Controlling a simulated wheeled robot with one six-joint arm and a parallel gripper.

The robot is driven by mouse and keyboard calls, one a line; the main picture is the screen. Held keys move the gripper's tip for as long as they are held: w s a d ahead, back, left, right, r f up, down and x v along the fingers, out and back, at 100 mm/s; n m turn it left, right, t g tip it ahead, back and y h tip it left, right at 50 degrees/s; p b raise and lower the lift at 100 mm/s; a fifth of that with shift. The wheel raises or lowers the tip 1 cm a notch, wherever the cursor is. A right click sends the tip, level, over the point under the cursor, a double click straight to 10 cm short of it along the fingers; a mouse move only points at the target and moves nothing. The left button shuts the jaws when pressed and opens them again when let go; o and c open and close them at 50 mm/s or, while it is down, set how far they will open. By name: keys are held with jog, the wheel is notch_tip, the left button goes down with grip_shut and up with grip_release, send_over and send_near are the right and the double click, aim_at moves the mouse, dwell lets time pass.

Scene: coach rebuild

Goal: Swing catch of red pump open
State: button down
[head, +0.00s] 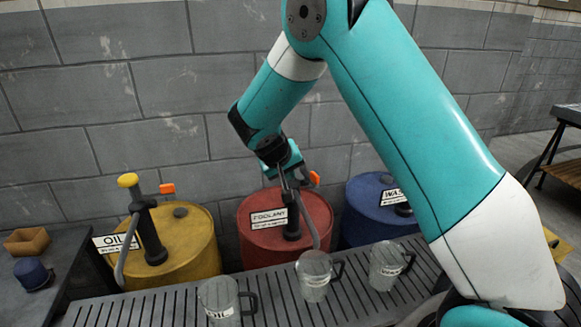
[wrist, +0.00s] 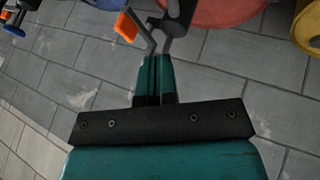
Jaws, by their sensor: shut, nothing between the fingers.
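The red drum (head: 262,238), labelled COOLANT, stands in the middle of the row with its dark pump (head: 292,232) on top. The pump's orange catch (head: 315,178) shows just right of my gripper (head: 286,188), near the pump's top. My gripper is shut and empty, pointing down at the pump head, and it hides much of that head. In the wrist view the orange catch (wrist: 125,27) is left of my fingertips (wrist: 157,47), and the red drum (wrist: 215,10) is beyond them. Whether the fingers touch the catch or pump I cannot tell.
A yellow drum (head: 187,245) with a yellow-topped pump stands left, and a blue drum (head: 372,215) stands right. Several clear jugs (head: 316,277) stand on the slatted rack (head: 180,308) in front. A grey block wall (head: 110,90) is close behind.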

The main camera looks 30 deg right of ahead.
aim_at(314, 179)
jog(key=w+d+f+p, duration=0.1)
jog(key=d+f+p, duration=0.2)
jog(key=d+f, duration=0.2)
jog(key=shift+w+d, duration=0.35)
jog(key=shift+d, duration=0.8)
jog(key=shift+f, duration=0.1)
jog(key=shift+s+d+f, duration=0.1)
jog(key=shift+d, duration=0.2)
jog(key=shift+s+d+b, duration=0.1)
jog(key=shift+d+b, duration=0.3)
jog(key=shift+b, duration=0.05)
